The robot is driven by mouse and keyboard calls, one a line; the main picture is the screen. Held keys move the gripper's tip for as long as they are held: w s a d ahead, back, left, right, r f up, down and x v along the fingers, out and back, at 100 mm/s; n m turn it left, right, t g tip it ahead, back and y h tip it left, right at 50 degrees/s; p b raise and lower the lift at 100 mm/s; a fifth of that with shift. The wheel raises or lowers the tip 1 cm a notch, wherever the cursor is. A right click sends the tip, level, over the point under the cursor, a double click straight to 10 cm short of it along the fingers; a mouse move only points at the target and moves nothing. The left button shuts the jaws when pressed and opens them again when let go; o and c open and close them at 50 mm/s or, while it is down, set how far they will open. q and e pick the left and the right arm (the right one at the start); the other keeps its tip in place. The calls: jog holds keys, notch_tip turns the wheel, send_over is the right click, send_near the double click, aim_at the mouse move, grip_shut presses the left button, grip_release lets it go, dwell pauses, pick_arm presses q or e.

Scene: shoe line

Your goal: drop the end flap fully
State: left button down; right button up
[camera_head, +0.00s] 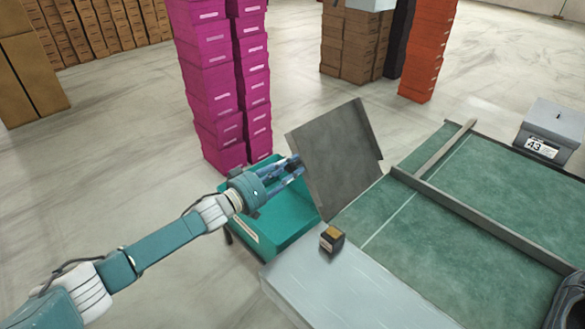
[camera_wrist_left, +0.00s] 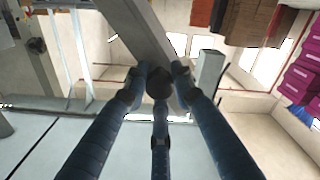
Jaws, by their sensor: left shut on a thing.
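The end flap (camera_head: 338,155) is a flat grey panel at the far left end of the green-topped line. It stands raised and tilted, well above the level of the green surface. My left gripper (camera_head: 296,167) reaches in from the left and is shut on the flap's left edge. In the left wrist view the blue fingers (camera_wrist_left: 160,82) close around a grey edge of the flap (camera_wrist_left: 138,28). The exact finger contact is partly hidden. My right gripper is not in view.
A teal bin (camera_head: 288,228) stands on the floor below the flap. A small black box with an orange-brown top (camera_head: 332,238) sits on the pale table (camera_head: 330,290). Grey rails (camera_head: 480,228) cross the line. A grey box marked 43 (camera_head: 549,130) stands right. Magenta box stacks (camera_head: 210,85) rise behind.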

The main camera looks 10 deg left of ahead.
pick_arm(q)
jog(key=shift+w+r, duration=0.15)
jog(key=shift+r, duration=0.45)
jog(key=c, duration=1.4)
grip_release()
jog(key=shift+c, duration=0.2)
jog(key=shift+f, duration=0.3)
jog(key=shift+s+f, duration=0.1)
jog(key=shift+s, duration=0.1)
jog(key=shift+s+a+f, duration=0.1)
jog(key=shift+s+a, duration=0.2)
jog(key=v, duration=1.1)
jog(key=shift+r, duration=0.35)
